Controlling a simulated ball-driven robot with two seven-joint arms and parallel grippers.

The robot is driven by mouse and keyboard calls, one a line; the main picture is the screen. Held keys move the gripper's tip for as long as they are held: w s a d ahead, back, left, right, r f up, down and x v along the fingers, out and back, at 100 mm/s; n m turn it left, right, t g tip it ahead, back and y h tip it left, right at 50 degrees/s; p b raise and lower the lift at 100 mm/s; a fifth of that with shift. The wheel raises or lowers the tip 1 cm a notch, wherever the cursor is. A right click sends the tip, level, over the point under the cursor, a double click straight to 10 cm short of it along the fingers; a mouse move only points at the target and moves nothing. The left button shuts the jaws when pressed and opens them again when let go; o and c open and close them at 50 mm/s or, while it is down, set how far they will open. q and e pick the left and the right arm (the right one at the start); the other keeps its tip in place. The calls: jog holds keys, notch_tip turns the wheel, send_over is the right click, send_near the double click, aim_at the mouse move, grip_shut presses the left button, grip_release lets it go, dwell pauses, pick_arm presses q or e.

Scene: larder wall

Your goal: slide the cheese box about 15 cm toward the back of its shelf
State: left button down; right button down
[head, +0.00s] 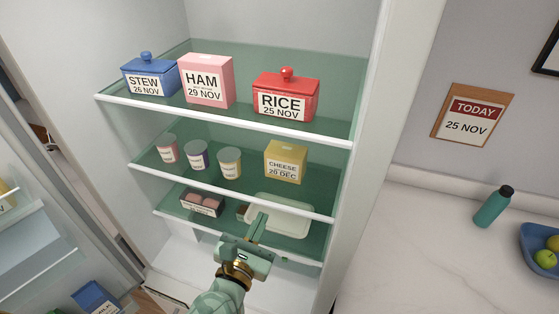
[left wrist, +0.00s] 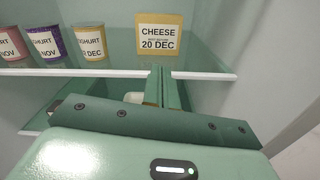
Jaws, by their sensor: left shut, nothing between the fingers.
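The yellow cheese box (head: 285,163), labelled CHEESE 20 DEC, stands upright on the middle glass shelf (head: 255,183), right of the yoghurt cups. In the left wrist view the cheese box (left wrist: 160,37) is up ahead, beyond the white shelf edge (left wrist: 110,73). My left gripper (head: 258,224) is shut and empty. It is in front of the shelves and looks lower than the cheese box, apart from it. Its closed fingers (left wrist: 161,88) show below the box in the left wrist view. My right gripper is not in view.
Several yoghurt cups (head: 197,155) stand left of the cheese box. The upper shelf holds the STEW pot (head: 148,78), HAM box (head: 206,82) and RICE pot (head: 285,97). Below are a dark-edged tray (head: 203,204) and a pale container (head: 290,220). A counter (head: 430,240) is at right.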

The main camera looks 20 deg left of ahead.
pick_arm(q)
jog(key=r+n, duration=0.1)
jog(key=n, duration=0.1)
jog(key=p, duration=0.3)
send_near(282, 167)
jog(key=w, duration=0.7)
jog(key=shift+d, duration=0.1)
jog(key=shift+s, duration=0.1)
